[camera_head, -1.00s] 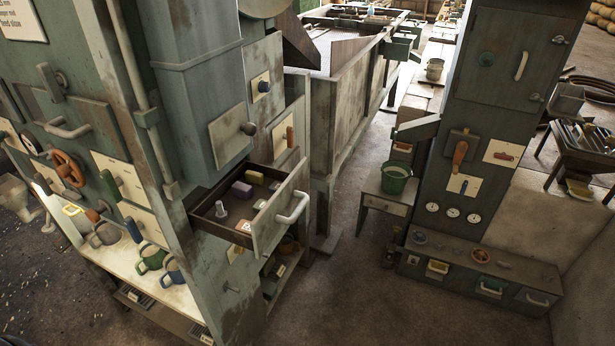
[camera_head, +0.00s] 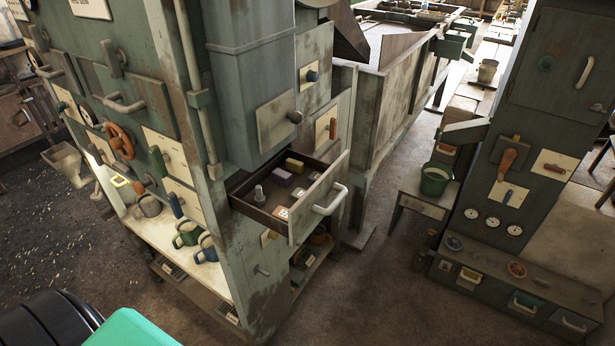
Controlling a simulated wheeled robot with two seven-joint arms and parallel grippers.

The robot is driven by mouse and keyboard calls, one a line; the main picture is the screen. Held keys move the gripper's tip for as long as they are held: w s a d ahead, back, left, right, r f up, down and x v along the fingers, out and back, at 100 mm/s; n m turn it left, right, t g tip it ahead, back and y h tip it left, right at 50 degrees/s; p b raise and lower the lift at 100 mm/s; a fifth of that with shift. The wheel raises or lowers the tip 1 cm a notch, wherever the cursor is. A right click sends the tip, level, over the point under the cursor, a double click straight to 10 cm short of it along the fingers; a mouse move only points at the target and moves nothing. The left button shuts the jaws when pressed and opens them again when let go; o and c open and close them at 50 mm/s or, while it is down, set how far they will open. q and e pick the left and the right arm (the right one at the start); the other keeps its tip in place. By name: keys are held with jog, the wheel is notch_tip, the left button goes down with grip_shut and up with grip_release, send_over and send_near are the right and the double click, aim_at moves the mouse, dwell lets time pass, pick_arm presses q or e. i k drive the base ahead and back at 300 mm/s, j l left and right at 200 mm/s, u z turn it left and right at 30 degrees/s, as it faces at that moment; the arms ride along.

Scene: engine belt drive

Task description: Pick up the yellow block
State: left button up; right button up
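The yellow block (camera_head: 294,165) lies at the back of an open drawer (camera_head: 334,212) in the tall green machine. A purple block (camera_head: 277,177), a pale grey peg-like piece (camera_head: 259,194) and several small pieces share the drawer. The drawer front partly hides its inside. Part of my own body, black and teal, shows at the bottom left corner. I see no gripper fingers of either arm, and nothing touches the yellow block.
The drawer's white handle (camera_head: 331,200) juts out to the right. A green bucket (camera_head: 435,179) stands on a small table right of a clear floor aisle. Mugs (camera_head: 187,234) stand on a low shelf at left.

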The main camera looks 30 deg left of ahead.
aim_at(296, 167)
jog(key=u, duration=0.35)
jog(key=i+l+u, duration=0.35)
jog(key=l+u, duration=0.2)
jog(key=i+l+u, duration=0.1)
jog(key=l+u, duration=0.15)
jog(key=i+l+u, duration=0.1)
jog(key=l+u, duration=0.15)
jog(key=l, duration=0.2)
jog(key=l+u, duration=0.3)
jog(key=i+l, duration=0.05)
